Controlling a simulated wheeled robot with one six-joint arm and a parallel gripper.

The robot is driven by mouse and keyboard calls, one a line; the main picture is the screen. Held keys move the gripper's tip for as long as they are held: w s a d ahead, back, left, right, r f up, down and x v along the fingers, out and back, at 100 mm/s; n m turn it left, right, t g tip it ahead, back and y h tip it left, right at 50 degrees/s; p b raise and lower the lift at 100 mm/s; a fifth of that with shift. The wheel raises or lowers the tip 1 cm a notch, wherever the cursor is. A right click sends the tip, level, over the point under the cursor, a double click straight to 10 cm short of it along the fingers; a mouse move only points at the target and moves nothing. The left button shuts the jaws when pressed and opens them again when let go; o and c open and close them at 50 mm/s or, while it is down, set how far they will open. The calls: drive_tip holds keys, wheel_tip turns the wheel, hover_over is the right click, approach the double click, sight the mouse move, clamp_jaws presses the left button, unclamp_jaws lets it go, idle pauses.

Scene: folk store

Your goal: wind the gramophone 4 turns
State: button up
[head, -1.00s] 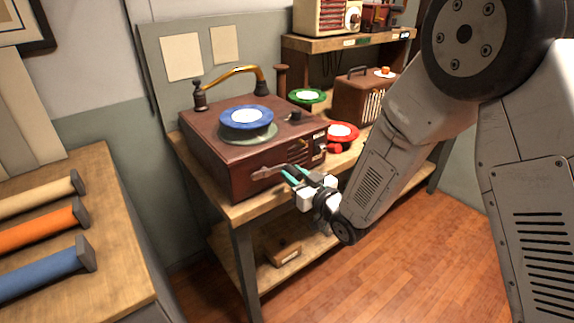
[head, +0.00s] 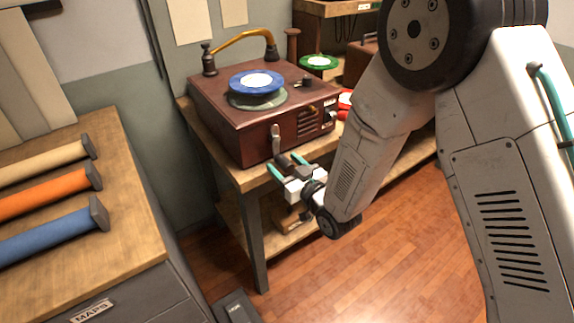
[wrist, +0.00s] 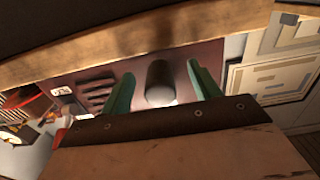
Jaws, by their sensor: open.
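The gramophone (head: 222,115) is a dark red-brown wooden box with a brass-coloured tone arm (head: 240,40) and a blue record (head: 256,82) on its turntable. Its winding crank (head: 276,138) is on the front side, with the arm near upright and the grip at the lower end. My gripper (head: 284,166) has teal fingers and is at that grip. In the wrist view the dark cylindrical crank grip (wrist: 160,78) lies between the spread fingers of my gripper (wrist: 160,72), with gaps on both sides. The gripper is open.
The gramophone stands on a wooden bench (head: 195,118). A green record (head: 319,62) and a partly hidden red record (head: 345,100) lie beside it. At left, a map cabinet (head: 130,215) bears beige, orange and blue rolls. Wooden floor is open at lower right.

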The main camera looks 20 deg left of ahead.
drive_tip(key=v, duration=0.9)
idle(0.6)
drive_tip(key=shift+f, duration=0.1)
idle(0.3)
